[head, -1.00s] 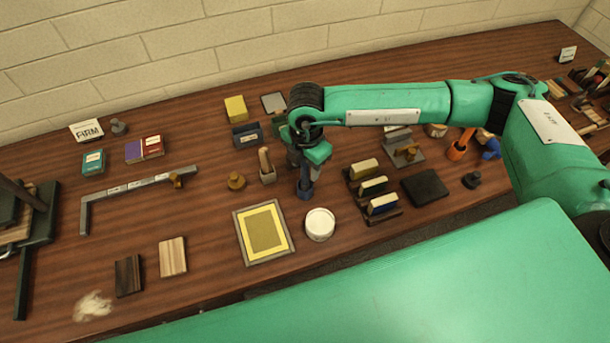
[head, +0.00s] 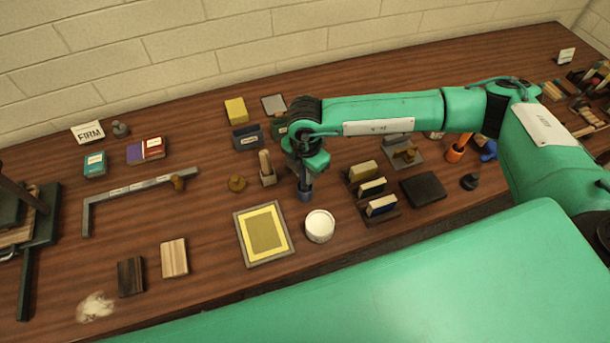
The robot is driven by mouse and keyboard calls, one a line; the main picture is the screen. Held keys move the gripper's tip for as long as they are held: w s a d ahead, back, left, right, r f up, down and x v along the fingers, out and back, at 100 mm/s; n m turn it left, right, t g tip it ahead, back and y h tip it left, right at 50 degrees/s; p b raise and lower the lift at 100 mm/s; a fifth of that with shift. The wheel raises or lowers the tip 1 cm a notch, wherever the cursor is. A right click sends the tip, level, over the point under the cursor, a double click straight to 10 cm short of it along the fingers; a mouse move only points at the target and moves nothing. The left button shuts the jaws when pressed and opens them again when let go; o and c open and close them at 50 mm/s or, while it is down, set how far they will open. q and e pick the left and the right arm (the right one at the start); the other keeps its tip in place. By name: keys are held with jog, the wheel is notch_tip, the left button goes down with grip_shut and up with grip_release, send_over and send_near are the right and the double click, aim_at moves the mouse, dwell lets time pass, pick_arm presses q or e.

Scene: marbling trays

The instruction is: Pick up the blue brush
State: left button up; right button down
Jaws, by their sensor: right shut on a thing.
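My right gripper (head: 304,177) points down over the middle of the table, just behind the white round tub. It is shut on the blue brush, whose dark blue lower part (head: 305,193) shows below the fingers. The rest of the brush is hidden by the gripper. I cannot tell whether its bottom touches the table. My left gripper is not in view.
A brush with a wooden handle (head: 266,168) stands close to the left of the gripper. The white tub (head: 320,226) and a yellow framed panel (head: 240,252) lie in front. A rack of blocks (head: 392,212) is to the right.

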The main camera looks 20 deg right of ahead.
notch_tip(320, 180, up, 20)
jog(key=b, duration=0.5)
jog(key=shift+b, duration=0.4)
jog(key=shift+d, duration=0.1)
